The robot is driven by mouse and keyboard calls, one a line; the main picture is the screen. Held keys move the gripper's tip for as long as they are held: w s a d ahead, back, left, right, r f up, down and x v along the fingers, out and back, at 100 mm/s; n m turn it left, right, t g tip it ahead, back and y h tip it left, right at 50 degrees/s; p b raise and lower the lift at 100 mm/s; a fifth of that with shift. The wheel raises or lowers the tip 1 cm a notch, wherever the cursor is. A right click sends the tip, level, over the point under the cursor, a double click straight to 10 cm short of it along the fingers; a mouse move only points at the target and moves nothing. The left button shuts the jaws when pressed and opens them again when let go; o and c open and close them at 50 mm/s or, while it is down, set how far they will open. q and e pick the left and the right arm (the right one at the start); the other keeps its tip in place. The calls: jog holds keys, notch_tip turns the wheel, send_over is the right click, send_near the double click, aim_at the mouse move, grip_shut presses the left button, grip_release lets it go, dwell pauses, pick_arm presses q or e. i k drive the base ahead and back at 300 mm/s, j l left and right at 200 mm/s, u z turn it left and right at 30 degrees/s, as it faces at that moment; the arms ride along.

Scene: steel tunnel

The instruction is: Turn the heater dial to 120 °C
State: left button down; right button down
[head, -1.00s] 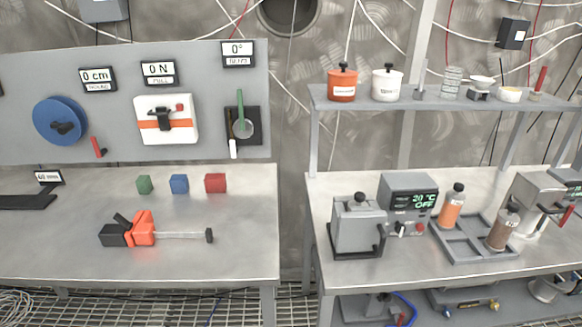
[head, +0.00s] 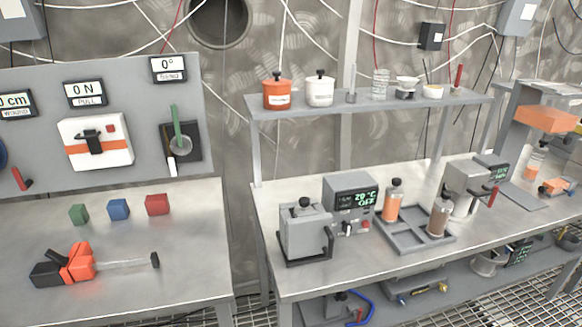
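The heater control box (head: 350,206) is a grey unit on the right bench, joined to a grey heater body with a black knob on its lid (head: 305,230). Its green display (head: 355,199) reads about 20 °C and OFF. A small dial (head: 347,228) with a white pointer is on its front below the display, with a red button (head: 367,226) to its right. Neither of my grippers shows in the head view.
A grey tray (head: 407,241) with an orange bottle (head: 392,200) and a brown bottle (head: 440,214) stands right of the heater. A shelf (head: 350,106) with jars runs above and behind. The bench front edge is clear.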

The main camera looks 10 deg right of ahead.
aim_at(347, 227)
jog(key=i+j+z, duration=0.2)
jog(key=i+z, duration=0.25)
jog(key=i+j+z, duration=0.5)
jog(key=i, duration=0.15)
jog(key=l+u, duration=0.4)
jog(key=k+l+u, duration=0.15)
jog(key=u, duration=0.2)
jog(key=k+l+u, duration=0.15)
jog(key=u, duration=0.25)
jog(key=l, duration=0.1)
